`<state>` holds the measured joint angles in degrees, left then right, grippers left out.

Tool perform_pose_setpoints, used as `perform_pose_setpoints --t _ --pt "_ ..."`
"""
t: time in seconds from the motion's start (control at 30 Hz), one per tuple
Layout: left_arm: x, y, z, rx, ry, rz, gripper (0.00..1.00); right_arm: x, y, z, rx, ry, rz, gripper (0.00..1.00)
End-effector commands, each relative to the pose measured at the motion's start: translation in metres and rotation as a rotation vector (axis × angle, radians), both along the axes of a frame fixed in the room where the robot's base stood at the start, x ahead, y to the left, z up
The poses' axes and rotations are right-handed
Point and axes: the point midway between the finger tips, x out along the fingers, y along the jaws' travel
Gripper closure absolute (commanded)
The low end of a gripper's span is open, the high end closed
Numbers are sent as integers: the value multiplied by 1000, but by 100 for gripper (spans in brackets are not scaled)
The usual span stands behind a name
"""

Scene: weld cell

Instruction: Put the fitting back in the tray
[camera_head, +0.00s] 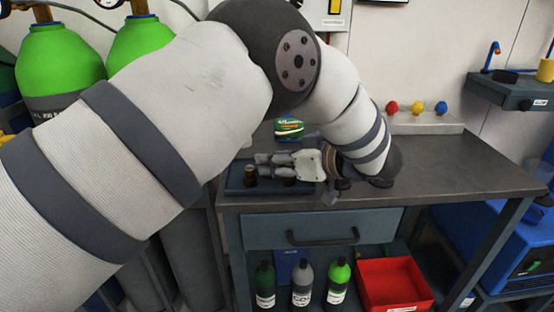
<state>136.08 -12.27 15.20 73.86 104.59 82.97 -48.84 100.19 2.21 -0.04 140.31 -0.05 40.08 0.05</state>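My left gripper (263,165) reaches over the dark blue tray (236,190) on the workbench, pointing left. Its two fingers show apart, with nothing clearly seen between them. A small dark brass-coloured fitting (250,175) stands in the left part of the tray, close to the fingertips; I cannot tell whether they touch it. A second small dark piece (289,182) shows in the tray below the gripper, partly hidden by it. The gripper and wrist cover much of the tray's back and right side. My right gripper is not in view.
A green and white can or roll (289,129) lies behind the gripper. A stand with red, yellow and blue knobs (420,123) is at the back right. The right half of the bench (455,165) is clear. Bottles (302,283) and a red bin (393,285) sit below.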

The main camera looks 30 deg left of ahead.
Motion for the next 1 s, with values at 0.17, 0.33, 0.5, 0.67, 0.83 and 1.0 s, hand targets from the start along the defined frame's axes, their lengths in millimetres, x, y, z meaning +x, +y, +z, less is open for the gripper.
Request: perform_pose_setpoints --t 0.17,0.33,0.5,0.67,0.83,1.0 --pt "-1 -5 5 0 -1 -1 62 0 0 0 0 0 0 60" --pt "-8 -44 20 -1 -3 -4 62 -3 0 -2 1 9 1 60" --pt "-18 -83 36 0 1 -1 62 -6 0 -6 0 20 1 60" --pt "-23 -104 45 0 1 1 62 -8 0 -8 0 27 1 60" --pt "-24 -109 48 0 1 1 62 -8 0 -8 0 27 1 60" --pt "-24 -108 48 0 0 1 62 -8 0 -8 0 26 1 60"
